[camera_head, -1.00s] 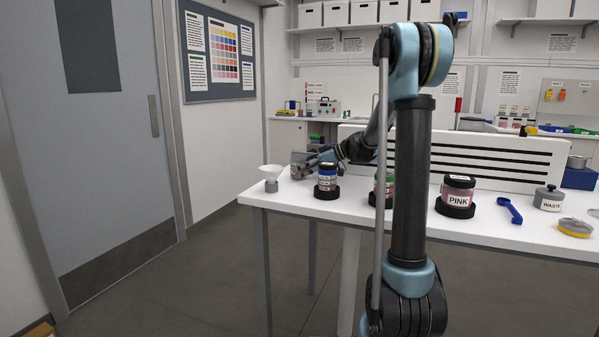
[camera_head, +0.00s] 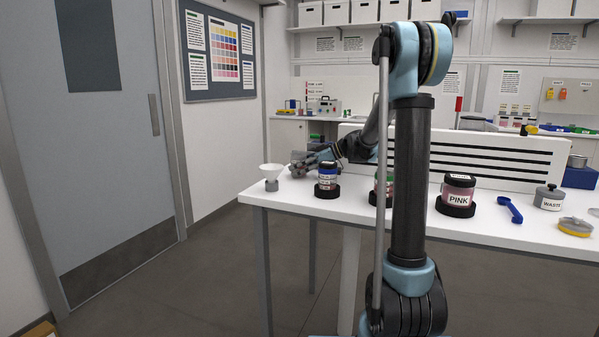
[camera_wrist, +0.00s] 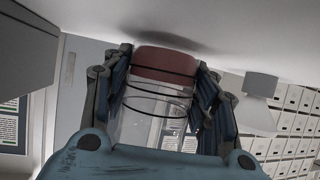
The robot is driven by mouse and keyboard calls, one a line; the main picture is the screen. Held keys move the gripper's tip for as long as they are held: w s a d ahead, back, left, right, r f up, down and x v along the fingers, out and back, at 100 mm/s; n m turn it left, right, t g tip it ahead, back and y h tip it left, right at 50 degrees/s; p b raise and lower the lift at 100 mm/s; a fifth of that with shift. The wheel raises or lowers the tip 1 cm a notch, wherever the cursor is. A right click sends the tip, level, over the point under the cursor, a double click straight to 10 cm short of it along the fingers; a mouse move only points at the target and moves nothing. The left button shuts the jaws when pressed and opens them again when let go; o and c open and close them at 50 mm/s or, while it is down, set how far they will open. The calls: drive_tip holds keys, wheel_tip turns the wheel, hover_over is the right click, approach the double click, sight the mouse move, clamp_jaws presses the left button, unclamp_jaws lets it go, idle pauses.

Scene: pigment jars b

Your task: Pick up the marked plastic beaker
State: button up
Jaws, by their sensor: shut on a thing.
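The clear beaker (camera_wrist: 152,105) with dark rings and a reddish-brown end (camera_wrist: 165,65) sits between my fingers in the wrist view, which shows the scene upside down. My gripper (camera_wrist: 166,72) is shut on it, with a finger along each side. The reddish end is close to the white table top; I cannot tell whether it touches. In the head view my gripper (camera_head: 303,166) is low at the table's far left, and the beaker there is mostly hidden and small. Any mark on the beaker is not readable.
A white funnel on a grey stand (camera_head: 271,172) is close left of my gripper. A blue-banded jar (camera_head: 327,176) stands in front. A green-banded jar is partly behind my arm.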

wheel_tip(320, 180, up, 9)
drive_tip(key=shift+r, duration=0.2)
idle(0.6)
